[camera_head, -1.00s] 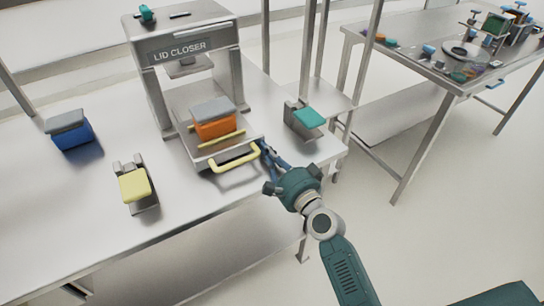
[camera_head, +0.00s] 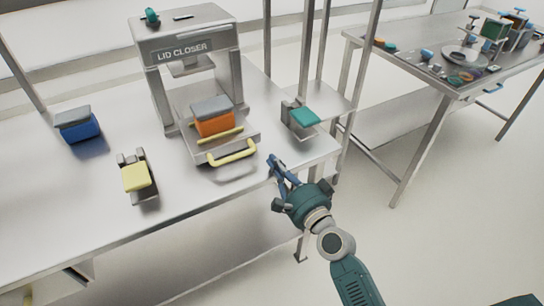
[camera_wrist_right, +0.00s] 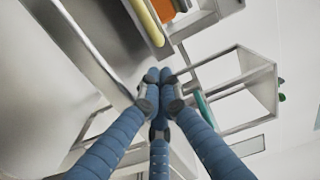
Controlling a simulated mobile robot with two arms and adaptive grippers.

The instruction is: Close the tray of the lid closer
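The lid closer (camera_head: 222,47) is a grey metal machine on the table. Its tray (camera_head: 187,140) sticks out in front and has a pale yellow handle (camera_head: 232,153). An orange bin (camera_head: 213,126) with a grey lid sits on the tray. My right gripper (camera_head: 274,163) is to the right of the handle, apart from it and near the table's front edge. In the right wrist view its blue fingers (camera_wrist_right: 158,77) run together at the tips with nothing between them. The handle (camera_wrist_right: 146,20) also shows there, beyond the fingertips. My left gripper is out of view.
A blue bin (camera_head: 80,128) with a grey lid stands at the left. A yellow-topped fixture (camera_head: 136,178) stands left of the tray, and a teal-topped one (camera_head: 304,118) to its right. Another table (camera_head: 430,72) with loose items is at the back right.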

